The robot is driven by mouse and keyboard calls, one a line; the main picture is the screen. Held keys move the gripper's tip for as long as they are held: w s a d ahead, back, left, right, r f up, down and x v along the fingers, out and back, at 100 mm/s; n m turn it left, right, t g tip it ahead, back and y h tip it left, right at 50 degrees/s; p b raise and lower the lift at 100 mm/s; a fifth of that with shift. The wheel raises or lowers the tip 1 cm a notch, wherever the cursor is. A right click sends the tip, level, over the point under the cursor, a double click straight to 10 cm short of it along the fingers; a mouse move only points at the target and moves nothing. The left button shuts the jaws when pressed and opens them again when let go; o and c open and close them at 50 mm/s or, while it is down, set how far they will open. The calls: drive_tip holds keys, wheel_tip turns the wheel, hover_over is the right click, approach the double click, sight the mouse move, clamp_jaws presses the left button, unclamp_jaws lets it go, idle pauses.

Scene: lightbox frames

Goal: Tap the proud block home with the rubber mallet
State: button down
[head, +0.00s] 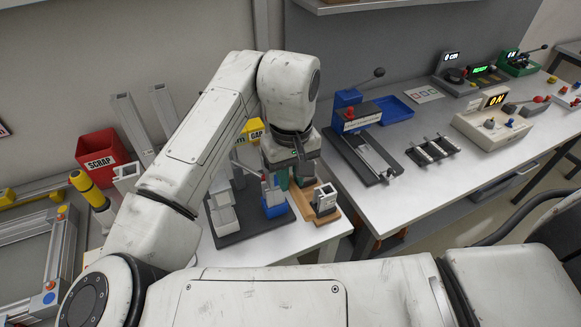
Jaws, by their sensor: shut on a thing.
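My gripper (299,178) is at the end of my bent arm, low over the right side of the nearer bench. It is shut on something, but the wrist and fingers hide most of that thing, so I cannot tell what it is. A green piece (283,178) shows right beside the fingers. No rubber mallet can be made out for sure. A grey frame (62,250) with coloured corner pieces lies at the far left, partly cut off. I cannot tell which block stands proud.
A blue fixture (275,208) with a red knob and a wooden holder (322,218) with a pale block stand close by the gripper. The right bench holds a press, a blue tray (391,108) and control boxes.

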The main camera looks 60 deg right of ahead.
drive_tip(key=shift+r+p, duration=2.25)
drive_tip(key=shift+p, duration=0.25)
